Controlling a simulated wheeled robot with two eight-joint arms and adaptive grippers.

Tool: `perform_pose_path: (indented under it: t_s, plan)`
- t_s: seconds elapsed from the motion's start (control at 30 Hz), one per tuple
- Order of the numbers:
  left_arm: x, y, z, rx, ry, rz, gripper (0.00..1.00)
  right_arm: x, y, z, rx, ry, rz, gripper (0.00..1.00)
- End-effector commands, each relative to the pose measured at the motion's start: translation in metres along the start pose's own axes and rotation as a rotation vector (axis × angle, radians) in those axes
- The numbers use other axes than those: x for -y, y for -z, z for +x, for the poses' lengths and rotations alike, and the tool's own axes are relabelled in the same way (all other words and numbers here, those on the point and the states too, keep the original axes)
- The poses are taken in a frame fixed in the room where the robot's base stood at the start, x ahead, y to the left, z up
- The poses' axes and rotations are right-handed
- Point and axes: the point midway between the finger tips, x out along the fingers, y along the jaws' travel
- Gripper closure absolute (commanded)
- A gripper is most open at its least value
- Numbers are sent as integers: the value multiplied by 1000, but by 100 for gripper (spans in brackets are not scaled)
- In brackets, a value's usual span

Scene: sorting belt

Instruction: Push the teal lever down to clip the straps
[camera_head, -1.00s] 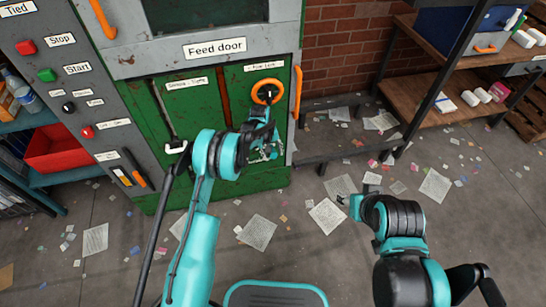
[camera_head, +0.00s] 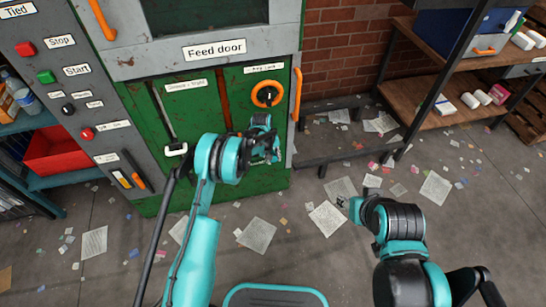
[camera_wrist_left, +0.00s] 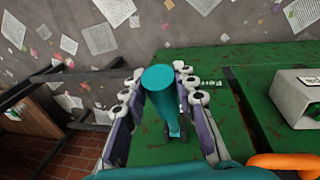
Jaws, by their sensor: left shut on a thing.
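The teal lever (camera_wrist_left: 163,90) shows in the left wrist view as a round-ended teal bar pointing toward the camera. It stands out from the green machine front. My left gripper (camera_head: 268,148) is at the lower right of the green front in the head view, below the orange ring handle. Its fingers are on both sides of the lever and shut on it. In the head view the gripper largely hides the lever. My right gripper (camera_head: 343,202) is small and dark above the floor at the right, and its fingers are unclear. No straps can be made out.
The orange ring handle (camera_head: 267,94) is just above my left gripper. A white-handled slot lever (camera_head: 175,149) is to its left. An upright orange handle (camera_head: 297,94) is at the right edge. A low dark frame (camera_head: 335,160) stands right of the machine. Papers litter the floor.

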Motion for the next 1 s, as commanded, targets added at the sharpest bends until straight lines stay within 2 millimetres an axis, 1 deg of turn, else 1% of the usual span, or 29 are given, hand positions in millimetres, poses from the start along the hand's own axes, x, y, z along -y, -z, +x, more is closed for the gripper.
perform_pose_path:
  t_s: [0.17, 0.3, 0.6, 0.8, 1.0]
  plan:
    - [3, -6, 14, -93, -7, 18, 100, 0, 0, 0, 0, 0, 0, 54]
    - [6, -11, 30, -195, -15, 39, 100, 0, 0, 0, 0, 0, 0, 54]
    - [12, -13, 63, -407, -31, 76, 100, 0, 0, 0, 0, 0, 0, 54]
    - [15, -11, 79, -506, -40, 94, 100, 0, 0, 0, 0, 0, 0, 54]
    - [16, -10, 86, -558, -42, 104, 100, 0, 0, 0, 0, 0, 0, 54]
